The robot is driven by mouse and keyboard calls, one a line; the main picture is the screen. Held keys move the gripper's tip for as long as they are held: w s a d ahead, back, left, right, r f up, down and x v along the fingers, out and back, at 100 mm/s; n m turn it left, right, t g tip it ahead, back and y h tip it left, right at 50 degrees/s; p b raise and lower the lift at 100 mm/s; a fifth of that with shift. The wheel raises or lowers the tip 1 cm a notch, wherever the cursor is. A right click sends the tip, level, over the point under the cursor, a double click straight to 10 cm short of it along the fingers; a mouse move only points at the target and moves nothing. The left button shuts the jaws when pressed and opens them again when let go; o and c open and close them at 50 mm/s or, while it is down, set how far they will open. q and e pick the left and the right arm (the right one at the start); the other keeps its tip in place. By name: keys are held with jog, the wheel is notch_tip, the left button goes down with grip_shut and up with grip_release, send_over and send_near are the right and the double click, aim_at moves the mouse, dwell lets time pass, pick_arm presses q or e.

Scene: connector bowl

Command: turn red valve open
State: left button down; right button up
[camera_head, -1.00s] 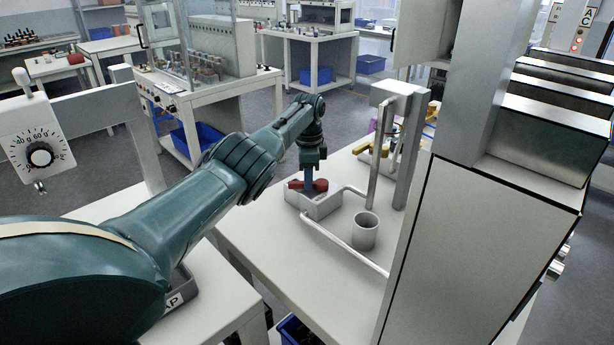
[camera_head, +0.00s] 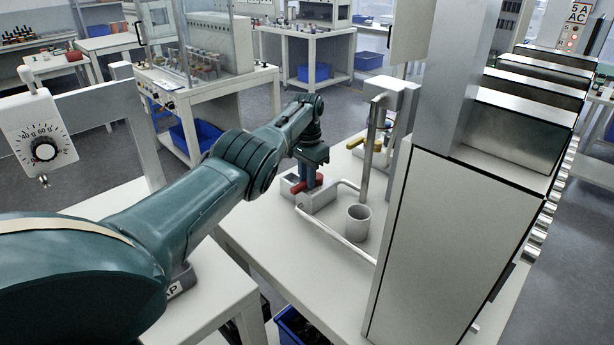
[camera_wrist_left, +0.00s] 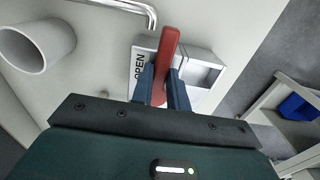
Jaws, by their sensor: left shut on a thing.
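The red valve handle (camera_head: 312,184) sits on a pale valve block (camera_head: 322,199) on the white bench. In the left wrist view the red handle (camera_wrist_left: 169,50) stands between my two blue fingers, and the word OPEN shows on the block beside it. My left gripper (camera_head: 309,178) points down at the valve, and it also shows in the left wrist view (camera_wrist_left: 163,88). It is shut on the handle. The fingers hide part of the handle. My right gripper is not in view.
A grey cup (camera_head: 358,222) stands close to the valve, beside a bent pipe (camera_head: 340,236) and an upright metal post (camera_head: 370,150). A tall grey cabinet (camera_head: 430,220) blocks the right side. The front left of the bench is clear.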

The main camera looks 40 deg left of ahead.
pick_arm(q)
jog(key=shift+r, duration=0.1)
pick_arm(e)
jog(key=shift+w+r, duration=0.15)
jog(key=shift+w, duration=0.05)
pick_arm(q)
jog(key=c, duration=1.4)
grip_release()
jog(key=shift+o, duration=0.2)
